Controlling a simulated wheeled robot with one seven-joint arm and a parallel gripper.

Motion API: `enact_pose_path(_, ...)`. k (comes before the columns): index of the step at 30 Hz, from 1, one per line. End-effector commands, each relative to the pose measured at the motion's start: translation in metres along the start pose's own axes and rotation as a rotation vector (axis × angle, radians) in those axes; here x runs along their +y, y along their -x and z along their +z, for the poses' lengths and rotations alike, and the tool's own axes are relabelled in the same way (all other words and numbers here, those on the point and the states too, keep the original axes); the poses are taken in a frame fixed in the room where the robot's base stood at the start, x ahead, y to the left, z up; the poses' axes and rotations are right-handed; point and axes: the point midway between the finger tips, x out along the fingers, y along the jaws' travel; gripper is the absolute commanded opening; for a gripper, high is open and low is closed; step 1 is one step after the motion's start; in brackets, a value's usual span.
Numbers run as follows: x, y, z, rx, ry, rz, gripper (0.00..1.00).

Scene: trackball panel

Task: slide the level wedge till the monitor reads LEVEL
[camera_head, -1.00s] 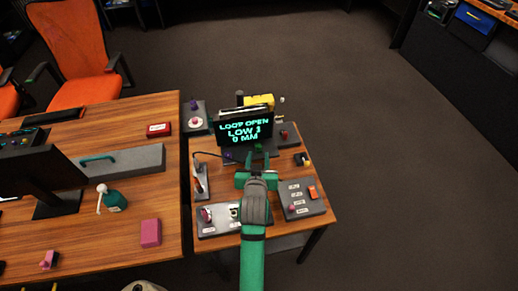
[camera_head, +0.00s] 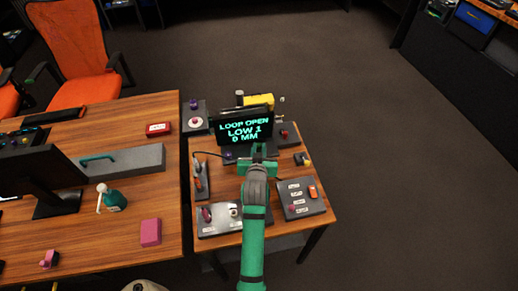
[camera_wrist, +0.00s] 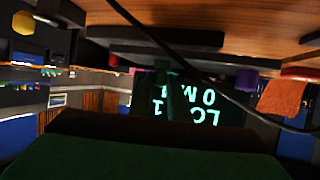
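The monitor (camera_head: 244,125) stands at the back of the small right-hand table. Its green text reads LOOP OPEN, LOW 1, 0 MM. In the wrist view its screen (camera_wrist: 190,105) appears upside down and partly covered. My gripper (camera_head: 258,149) is just in front of the monitor's base, with its fingers drawn close together. I see nothing clearly held between them. A small purple piece (camera_head: 228,155) sits by the left of the monitor's base, left of my gripper; it also shows in the wrist view (camera_wrist: 246,80). I cannot pick out the level wedge for sure.
A yellow item (camera_head: 259,101) is behind the monitor. A dark cable crosses the wrist view.

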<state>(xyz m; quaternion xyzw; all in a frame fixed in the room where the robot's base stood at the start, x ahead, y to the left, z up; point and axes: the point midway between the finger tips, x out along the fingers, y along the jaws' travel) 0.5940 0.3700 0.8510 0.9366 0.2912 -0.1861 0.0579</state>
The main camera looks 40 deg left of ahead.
Motion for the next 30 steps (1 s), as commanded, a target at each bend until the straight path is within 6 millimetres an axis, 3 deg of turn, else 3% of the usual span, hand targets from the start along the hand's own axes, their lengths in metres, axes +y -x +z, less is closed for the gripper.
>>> enact_pose_path(16,-0.0054,0.0015,0.0007,0.0,0.0,0.0,0.0)
enact_pose_path(17,-0.0054,0.0015,0.0007,0.0,0.0,0.0,0.18)
enact_pose_path(19,-0.0053,0.0015,0.0007,0.0,0.0,0.0,0.35)
enact_pose_path(30,-0.0052,0.005,0.0008,0.0,0.0,0.0,0.35)
